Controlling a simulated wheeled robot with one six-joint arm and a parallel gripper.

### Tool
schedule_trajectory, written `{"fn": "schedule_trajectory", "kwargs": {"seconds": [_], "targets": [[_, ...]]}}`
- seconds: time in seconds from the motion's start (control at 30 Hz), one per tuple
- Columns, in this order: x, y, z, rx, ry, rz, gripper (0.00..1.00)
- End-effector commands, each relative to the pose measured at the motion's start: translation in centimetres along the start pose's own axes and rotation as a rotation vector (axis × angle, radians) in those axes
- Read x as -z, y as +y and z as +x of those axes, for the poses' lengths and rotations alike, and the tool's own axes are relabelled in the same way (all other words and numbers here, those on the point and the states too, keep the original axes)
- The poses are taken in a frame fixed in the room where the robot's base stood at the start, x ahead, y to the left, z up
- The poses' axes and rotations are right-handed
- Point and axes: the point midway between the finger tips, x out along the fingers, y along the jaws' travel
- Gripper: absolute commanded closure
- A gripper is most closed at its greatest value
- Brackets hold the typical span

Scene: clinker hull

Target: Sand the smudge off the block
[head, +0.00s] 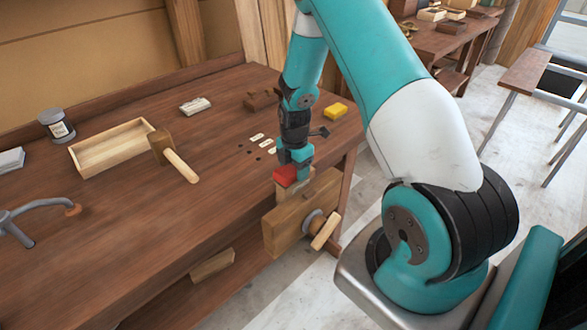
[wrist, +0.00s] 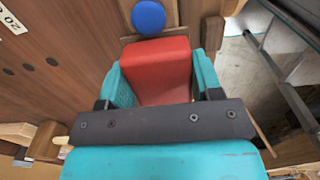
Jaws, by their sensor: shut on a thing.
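My gripper (head: 294,161) is shut on a red sanding block (head: 286,175), with one teal finger on each side of it in the wrist view (wrist: 154,70). The wooden block (head: 287,192) stands in the vise (head: 303,214) at the bench's front edge, directly under the red sanding block. In the wrist view a round blue smudge (wrist: 148,17) shows just beyond the far end of the red sanding block. The red block hides much of the wooden block's top. I cannot tell whether the two touch.
A metal holdfast (head: 30,215) stands at the left. The vise handle (head: 325,232) sticks out in front. The middle bench top is clear.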

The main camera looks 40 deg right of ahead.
Motion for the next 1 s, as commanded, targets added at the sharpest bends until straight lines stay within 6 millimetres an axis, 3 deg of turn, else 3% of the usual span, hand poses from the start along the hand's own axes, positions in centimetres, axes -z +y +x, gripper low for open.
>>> {"fn": "schedule_trajectory", "kwargs": {"seconds": [0.2, 0.47, 0.73, 1.0], "targets": [[2.5, 0.1, -0.1, 0.003, 0.002, -0.008, 0.75], [3.6, 0.0, -0.1, 0.004, 0.005, -0.009, 0.75], [5.9, -0.1, -0.3, 0.006, 0.007, -0.01, 0.75], [6.4, -0.2, -0.2, 0.007, 0.008, -0.007, 0.75]]}}
